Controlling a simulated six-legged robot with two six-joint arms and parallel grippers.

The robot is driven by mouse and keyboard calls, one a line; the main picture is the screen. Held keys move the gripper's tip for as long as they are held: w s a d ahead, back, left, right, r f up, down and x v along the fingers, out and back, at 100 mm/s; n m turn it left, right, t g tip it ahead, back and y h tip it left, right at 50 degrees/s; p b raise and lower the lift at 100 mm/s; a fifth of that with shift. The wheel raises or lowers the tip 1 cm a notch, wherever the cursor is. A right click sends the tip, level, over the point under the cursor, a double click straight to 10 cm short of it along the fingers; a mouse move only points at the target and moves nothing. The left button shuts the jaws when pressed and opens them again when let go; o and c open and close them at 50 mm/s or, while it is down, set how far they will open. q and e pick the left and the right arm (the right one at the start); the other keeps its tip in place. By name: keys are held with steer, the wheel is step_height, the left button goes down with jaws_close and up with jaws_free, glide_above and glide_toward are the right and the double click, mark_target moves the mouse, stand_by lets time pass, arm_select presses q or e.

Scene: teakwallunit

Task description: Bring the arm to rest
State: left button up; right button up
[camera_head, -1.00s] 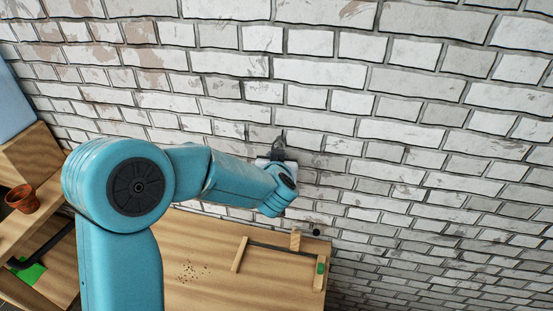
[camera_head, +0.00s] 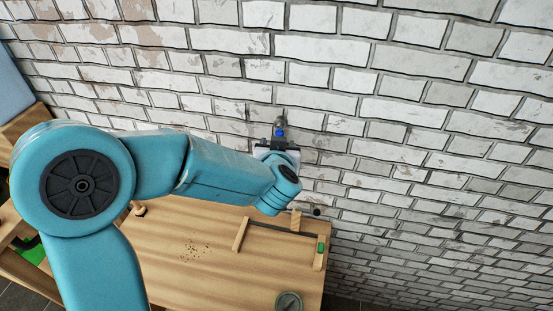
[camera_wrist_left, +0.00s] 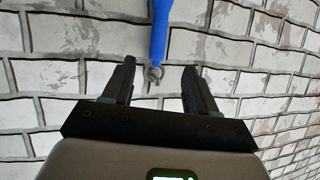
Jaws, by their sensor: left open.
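My left arm (camera_head: 225,172) is teal and reaches from the left over the wooden table toward the brick wall. My left gripper (camera_head: 280,128) points at the wall; its dark fingers also show in the left wrist view (camera_wrist_left: 160,70). The fingers are open with a clear gap. A blue-handled tool (camera_wrist_left: 160,28) with a grey end lies ahead of the gap, in line with its middle, touching neither finger in that view. A small part of the tool (camera_head: 280,133) shows blue at the fingers in the head view. My right gripper is in neither view.
The whitish brick wall (camera_head: 430,130) stands close behind the gripper. The wooden table (camera_head: 210,275) below bears wooden strips (camera_head: 241,234), a green piece (camera_head: 321,247), a round dial-like thing (camera_head: 288,302) and brown specks (camera_head: 193,251). Much of its middle is clear.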

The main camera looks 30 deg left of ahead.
arm_select(q)
steer(key=v, duration=1)
